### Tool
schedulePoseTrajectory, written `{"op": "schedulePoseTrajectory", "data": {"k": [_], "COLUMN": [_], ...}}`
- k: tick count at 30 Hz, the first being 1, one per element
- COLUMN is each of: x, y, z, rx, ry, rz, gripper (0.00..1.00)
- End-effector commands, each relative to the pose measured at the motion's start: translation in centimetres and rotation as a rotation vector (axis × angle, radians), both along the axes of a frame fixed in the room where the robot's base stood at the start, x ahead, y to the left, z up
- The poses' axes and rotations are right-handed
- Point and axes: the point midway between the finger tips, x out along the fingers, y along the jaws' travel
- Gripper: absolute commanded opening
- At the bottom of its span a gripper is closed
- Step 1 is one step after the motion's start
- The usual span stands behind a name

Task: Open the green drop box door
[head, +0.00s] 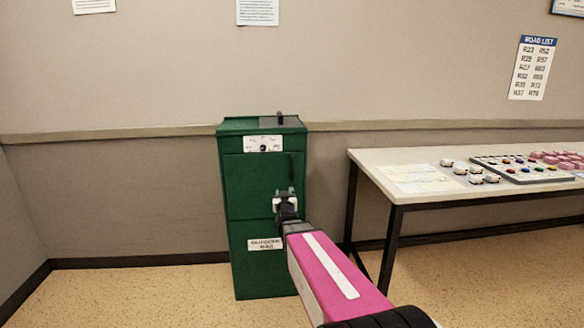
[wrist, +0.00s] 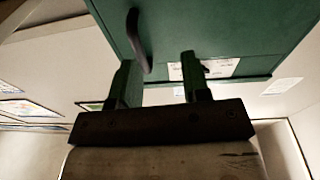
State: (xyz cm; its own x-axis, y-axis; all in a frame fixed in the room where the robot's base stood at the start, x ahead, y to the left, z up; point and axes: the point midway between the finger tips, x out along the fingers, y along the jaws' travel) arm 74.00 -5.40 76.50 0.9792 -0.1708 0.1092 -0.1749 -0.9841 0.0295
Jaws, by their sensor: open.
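The green drop box (head: 235,190) stands upright against the wall in the head view. Its front door (head: 250,185) looks shut. A dark vertical handle (head: 291,166) is near the door's right edge, and the handle also shows in the wrist view (wrist: 137,40). My gripper (head: 285,194) is in front of the box's right side, below the handle, and covers part of the front. In the wrist view my gripper (wrist: 160,75) is open, with nothing held. The handle appears beyond the fingertips, nearer the left finger; whether they touch I cannot tell.
A white table (head: 400,160) with dark legs stands right of the box, holding a button panel (head: 530,170), several small white items (head: 475,172) and pink pieces (head: 560,158). A dark lidded slot (head: 281,122) tops the box. The floor left of the box is clear.

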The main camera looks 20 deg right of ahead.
Motion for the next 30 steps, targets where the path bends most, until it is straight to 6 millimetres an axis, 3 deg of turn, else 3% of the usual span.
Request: {"op": "schedulePoseTrajectory", "data": {"k": [3, 6, 16, 30], "x": [0.4, 0.2, 0.9, 7.5], "y": [-1.5, -2.3, -3.1, -5.3], "z": [2.6, 4.0, 5.2, 8.0], "rx": [-0.023, -0.036, -0.045, -0.045], "ry": [-0.150, -0.231, -0.284, -0.283], "rz": [-0.076, -0.121, -0.153, -0.152], "gripper": [0.43, 0.43, 0.43, 0.43]}}
